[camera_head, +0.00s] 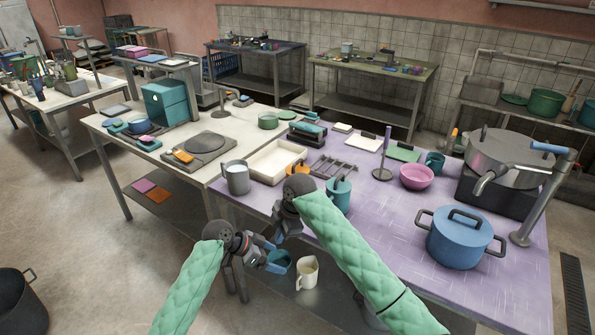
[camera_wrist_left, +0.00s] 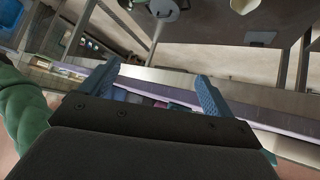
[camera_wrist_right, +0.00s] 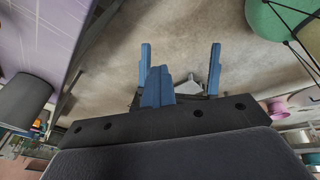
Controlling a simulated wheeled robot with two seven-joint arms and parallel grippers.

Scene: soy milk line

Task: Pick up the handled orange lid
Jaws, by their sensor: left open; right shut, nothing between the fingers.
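An orange lid (camera_head: 299,168) sits on the purple-topped table, partly hidden behind my right wrist; its handle cannot be made out clearly. My right gripper (camera_head: 281,232) hangs at the table's front edge, nearer me than the lid. Its blue fingers are shut and empty in the right wrist view (camera_wrist_right: 157,86). My left gripper (camera_head: 266,252) is lower and to the left, in front of the table. Its blue fingers are spread and empty in the left wrist view (camera_wrist_left: 155,88). Both grippers are apart from the lid.
A grey pot (camera_head: 237,178), a cream tray (camera_head: 262,165) and a teal jug (camera_head: 339,196) stand around the lid. A blue pot (camera_head: 460,240) stands to the right. A cream jug (camera_head: 307,273) is on the lower shelf. My two grippers are close together.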

